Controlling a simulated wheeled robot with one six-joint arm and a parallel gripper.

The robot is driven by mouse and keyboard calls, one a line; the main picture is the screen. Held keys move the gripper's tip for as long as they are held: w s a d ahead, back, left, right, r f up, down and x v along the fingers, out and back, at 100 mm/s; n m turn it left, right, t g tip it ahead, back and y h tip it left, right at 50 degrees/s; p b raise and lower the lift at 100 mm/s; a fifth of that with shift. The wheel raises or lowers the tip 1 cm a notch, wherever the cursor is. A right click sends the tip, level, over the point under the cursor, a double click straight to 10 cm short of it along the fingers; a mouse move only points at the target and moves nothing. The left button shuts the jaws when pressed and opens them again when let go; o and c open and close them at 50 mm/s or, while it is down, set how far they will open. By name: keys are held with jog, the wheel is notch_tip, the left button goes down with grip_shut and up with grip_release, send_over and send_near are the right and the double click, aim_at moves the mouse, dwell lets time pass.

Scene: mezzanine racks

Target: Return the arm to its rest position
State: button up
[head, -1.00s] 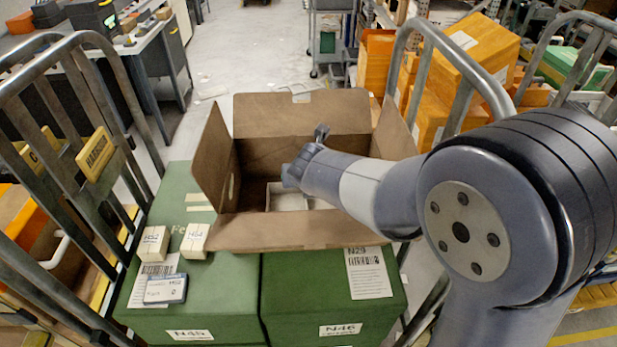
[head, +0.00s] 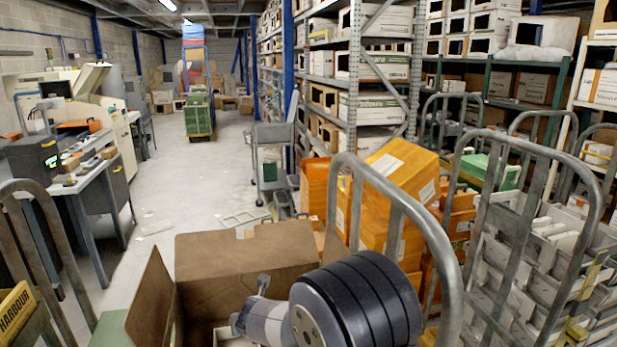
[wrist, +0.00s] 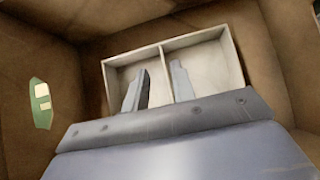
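My gripper (wrist: 159,68) shows in the wrist view with its two fingers apart and no object held between them. It points into an open brown cardboard box (head: 240,250). Beyond the fingertips is a shallow whitish tray (wrist: 237,62) with two compartments, which look empty. The fingers show on either side of its divider; I cannot tell whether they touch it. In the head view my arm reaches over the box from the lower right, and the fingers are hidden. A green and white label (wrist: 40,103) is on the box's inner wall.
Metal cart rails (head: 440,235) rise right of the box, with orange boxes (head: 405,170) beyond. Another rail (head: 62,235) and a yellow plate (head: 17,312) are at left. A grey trolley (head: 270,165) and racks stand farther back. The aisle floor (head: 185,185) is mostly clear.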

jog(key=shift+w+f+b, duration=0.25)
jog(key=shift+f+b, duration=0.2)
jog(key=shift+f, duration=0.45)
jog(key=shift+r, duration=0.15)
jog(key=shift+r, duration=0.1)
